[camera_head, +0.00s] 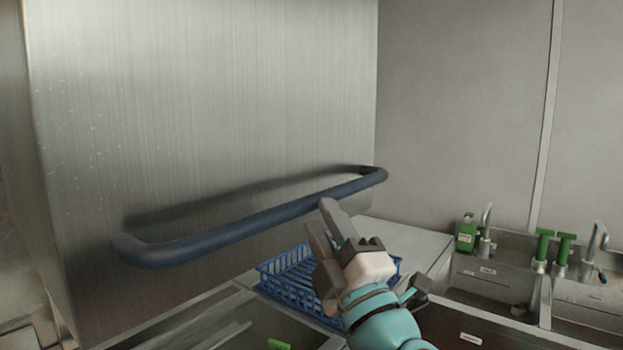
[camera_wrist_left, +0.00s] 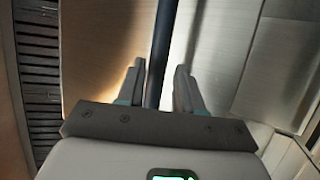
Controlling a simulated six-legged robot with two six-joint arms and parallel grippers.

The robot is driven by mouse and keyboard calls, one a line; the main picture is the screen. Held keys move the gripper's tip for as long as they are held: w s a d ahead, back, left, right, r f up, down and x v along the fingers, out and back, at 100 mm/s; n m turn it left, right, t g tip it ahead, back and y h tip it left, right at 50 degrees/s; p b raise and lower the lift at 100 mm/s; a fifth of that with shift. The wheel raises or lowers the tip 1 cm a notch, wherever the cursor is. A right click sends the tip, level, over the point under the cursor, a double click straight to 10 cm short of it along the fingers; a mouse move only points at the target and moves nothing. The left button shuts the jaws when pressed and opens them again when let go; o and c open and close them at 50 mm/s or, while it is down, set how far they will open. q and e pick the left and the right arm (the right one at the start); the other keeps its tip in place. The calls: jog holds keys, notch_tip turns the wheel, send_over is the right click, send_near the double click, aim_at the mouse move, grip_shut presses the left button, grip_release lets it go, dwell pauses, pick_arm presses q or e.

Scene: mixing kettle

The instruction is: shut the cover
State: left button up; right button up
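The cover (camera_head: 200,100) is a large brushed-metal hood filling the left and middle of the head view. A dark blue bar handle (camera_head: 250,220) runs across its lower front. My left gripper (camera_head: 328,222) is at the right part of the handle, its two grey fingers pointing up toward the bar. In the left wrist view, the left gripper (camera_wrist_left: 158,88) is open, with one finger on each side of the dark handle (camera_wrist_left: 160,50). I see gaps beside the bar; how deep it sits between the fingers is unclear. My right gripper is not in view.
A blue wire basket (camera_head: 285,282) stands on the counter below the handle, partly behind my gripper. A pale wall (camera_head: 460,110) stands behind.

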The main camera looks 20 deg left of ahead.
pick_arm(q)
jog(key=p+x, duration=0.2)
jog(key=x, duration=0.4)
jog(key=shift+r, duration=0.15)
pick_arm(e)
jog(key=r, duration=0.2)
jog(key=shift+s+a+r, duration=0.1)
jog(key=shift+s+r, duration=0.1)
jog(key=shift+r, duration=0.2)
pick_arm(q)
grip_shut()
notch_tip(320, 180, down, 41)
jog(key=b, duration=4.1)
jog(key=shift+b, duration=0.35)
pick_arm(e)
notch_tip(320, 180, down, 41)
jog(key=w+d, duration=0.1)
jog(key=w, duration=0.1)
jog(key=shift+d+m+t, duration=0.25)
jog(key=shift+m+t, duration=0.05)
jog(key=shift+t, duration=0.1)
pick_arm(q)
jog(key=shift+w+d, duration=0.1)
jog(key=shift+w, duration=0.05)
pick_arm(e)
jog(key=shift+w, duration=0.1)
